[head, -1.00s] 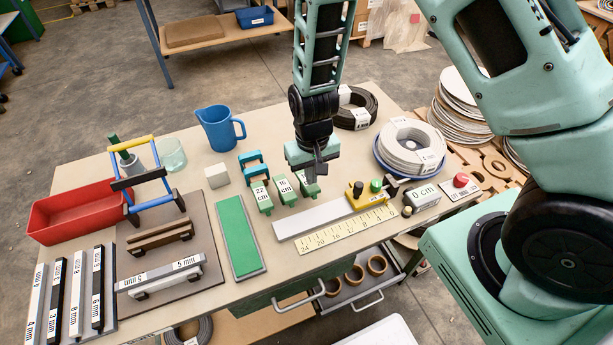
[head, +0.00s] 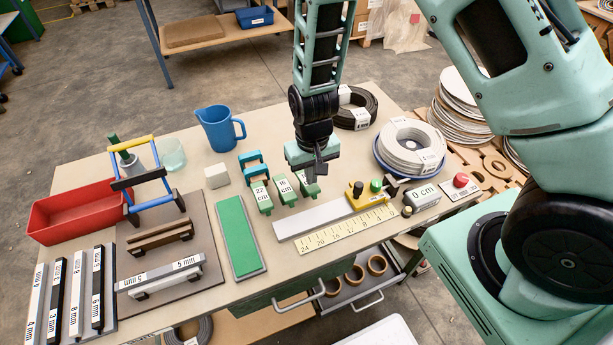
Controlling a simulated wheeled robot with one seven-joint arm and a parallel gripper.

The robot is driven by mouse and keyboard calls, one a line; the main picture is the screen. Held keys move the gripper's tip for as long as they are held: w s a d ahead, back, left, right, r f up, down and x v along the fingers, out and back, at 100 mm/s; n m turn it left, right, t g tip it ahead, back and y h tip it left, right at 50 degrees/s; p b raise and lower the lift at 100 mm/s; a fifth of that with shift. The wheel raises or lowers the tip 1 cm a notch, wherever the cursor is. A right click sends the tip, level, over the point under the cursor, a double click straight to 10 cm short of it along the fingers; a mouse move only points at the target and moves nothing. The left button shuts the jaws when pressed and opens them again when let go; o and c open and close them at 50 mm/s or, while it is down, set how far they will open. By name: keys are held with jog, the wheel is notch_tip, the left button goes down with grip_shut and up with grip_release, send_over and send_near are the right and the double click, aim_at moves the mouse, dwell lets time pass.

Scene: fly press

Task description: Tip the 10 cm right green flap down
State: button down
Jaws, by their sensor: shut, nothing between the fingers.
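Three green flaps stand in a row near the middle of the bench. The left one (head: 262,198) reads 22 cm and the middle one (head: 286,191) reads 16 cm. The right flap (head: 307,190) is partly hidden behind my gripper, and its label cannot be read in full. My gripper (head: 320,176) is shut and empty, pointing down at the right flap's upper end. I cannot tell whether it touches the flap. The flaps look alike in tilt, though the right one's tilt is hard to judge.
A grey bar (head: 312,216) and a yellow ruler (head: 345,231) lie in front of the flaps. A yellow block with knobs (head: 368,198) stands to the right. A teal clamp-like piece (head: 253,168) and a blue jug (head: 219,128) are behind left. A green pad (head: 239,236) lies left.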

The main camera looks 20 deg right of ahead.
jog(key=shift+f+b, duration=0.9)
jog(key=shift+f, duration=0.35)
dwell(0.5)
jog(key=shift+r, duration=0.15)
notch_tip(320, 180, up, 7)
jog(key=p, duration=0.6)
dwell(0.6)
jog(key=s+a+r+n+b, duration=0.1)
jog(key=s+a+r+n, duration=0.2)
jog(key=s+r, duration=0.7)
jog(key=s+a+r+n+b, duration=0.1)
jog(key=s+a+r+n, duration=0.2)
jog(key=s+r, duration=0.7)
jog(key=shift+a+r+n+y, duration=0.2)
jog(key=shift+n+y, duration=0.1)
jog(key=shift+n, duration=0.6)
